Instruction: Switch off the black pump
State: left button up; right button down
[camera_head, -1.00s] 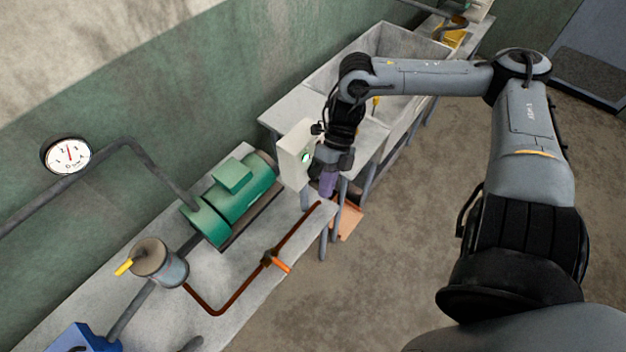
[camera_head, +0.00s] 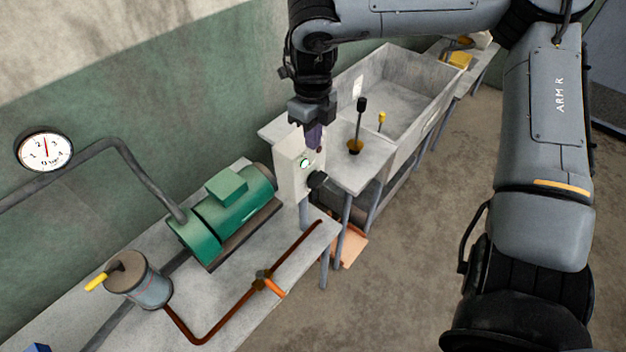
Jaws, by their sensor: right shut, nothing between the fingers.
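No black pump shows; the pump-like machine in view is a green motor unit (camera_head: 222,215) on the grey bench. A pale control box (camera_head: 287,178) stands at the bench's far end. My left gripper is not in view.
A round gauge (camera_head: 43,150) hangs on the wall. A metal canister (camera_head: 138,282) with a yellow handle and a copper pipe with an orange lever (camera_head: 273,289) are on the bench. Behind stands a grey trough (camera_head: 400,85) and a black-topped lever (camera_head: 360,108). Open floor lies right.

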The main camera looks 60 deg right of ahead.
send_near(313, 185)
notch_tip(313, 185, down, 6)
jog(key=shift+s+r, duration=0.1)
jog(key=shift+r, duration=0.15)
jog(key=shift+f, duration=0.65)
jog(key=b, duration=0.2)
jog(key=a+f+b, duration=0.1)
jog(key=b, duration=0.1)
jog(key=shift+w+a+f, duration=0.2)
jog(key=shift+a, duration=0.1)
dwell(0.4)
